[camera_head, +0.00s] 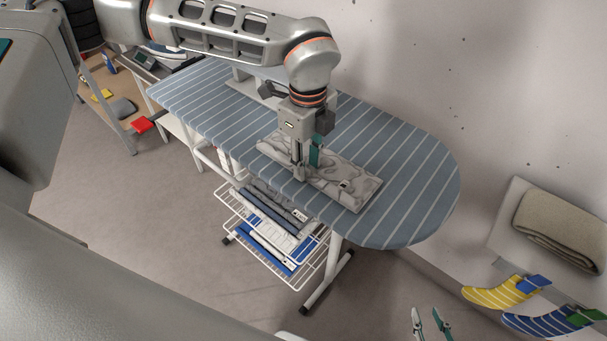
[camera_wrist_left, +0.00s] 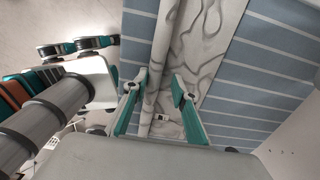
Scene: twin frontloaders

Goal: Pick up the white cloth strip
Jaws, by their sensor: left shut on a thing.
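The white cloth strip (camera_head: 350,178), marbled with grey veins, lies lengthwise on the blue striped ironing board (camera_head: 415,165). It also shows in the left wrist view (camera_wrist_left: 200,45), with a fold along one long edge and a small white tag. My left gripper (camera_head: 307,172) points down at the strip's middle and is shut on it; in the left wrist view its teal-lined fingers (camera_wrist_left: 158,92) stand on either side of cloth. The strip still rests on the board. My right gripper (camera_head: 428,318) shows at the bottom edge, fingers apart and empty, away from the board.
A wire rack (camera_head: 285,255) with folded cloths hangs under the board. A bench with a folded beige towel (camera_head: 562,228) stands at the right, with yellow and blue striped cloths (camera_head: 505,293) near it. A wooden table (camera_head: 105,110) with small items stands at the left. The wall is close behind the board.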

